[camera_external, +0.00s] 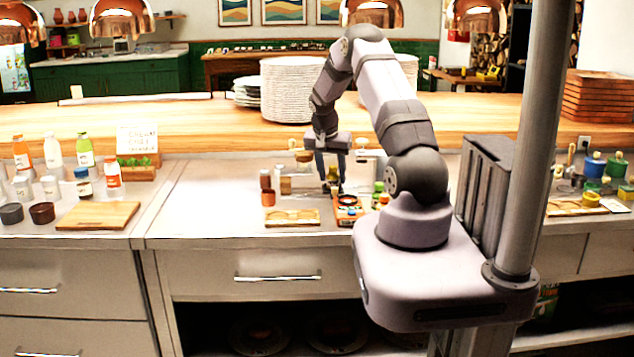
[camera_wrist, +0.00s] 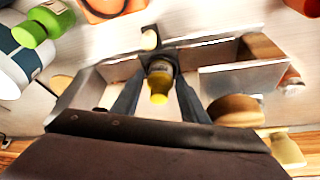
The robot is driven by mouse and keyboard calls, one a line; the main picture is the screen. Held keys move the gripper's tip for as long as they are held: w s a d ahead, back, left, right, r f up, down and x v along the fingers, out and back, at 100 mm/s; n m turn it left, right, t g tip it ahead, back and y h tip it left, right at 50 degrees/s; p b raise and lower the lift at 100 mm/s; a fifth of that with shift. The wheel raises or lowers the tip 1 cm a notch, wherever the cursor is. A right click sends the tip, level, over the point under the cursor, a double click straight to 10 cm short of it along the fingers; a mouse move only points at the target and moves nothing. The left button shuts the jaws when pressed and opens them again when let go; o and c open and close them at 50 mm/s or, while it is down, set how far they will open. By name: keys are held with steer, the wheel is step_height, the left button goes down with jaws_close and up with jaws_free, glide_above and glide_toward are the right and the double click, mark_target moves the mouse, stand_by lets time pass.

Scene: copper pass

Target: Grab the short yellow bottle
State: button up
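The short yellow bottle (camera_wrist: 159,84) stands in the middle of the wrist view, its yellow top facing the camera and a darker, labelled body below. It shows small in the external view (camera_external: 333,174), below my gripper and partly hidden. My gripper (camera_wrist: 160,66) points down over the counter, with one finger on each side of the bottle. The fingers look spread and empty; I cannot see clearly whether either touches the bottle. In the external view my gripper (camera_external: 331,180) reaches down among the small items on the counter.
Metal containers flank the fingers. Stacked plates (camera_external: 292,90) stand behind. The counter to the left (camera_external: 205,205) is clear.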

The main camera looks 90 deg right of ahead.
steer(key=shift+c, duration=0.6)
steer(key=c, duration=0.5)
steer(key=shift+o, duration=0.2)
steer(key=shift+r, duration=0.1)
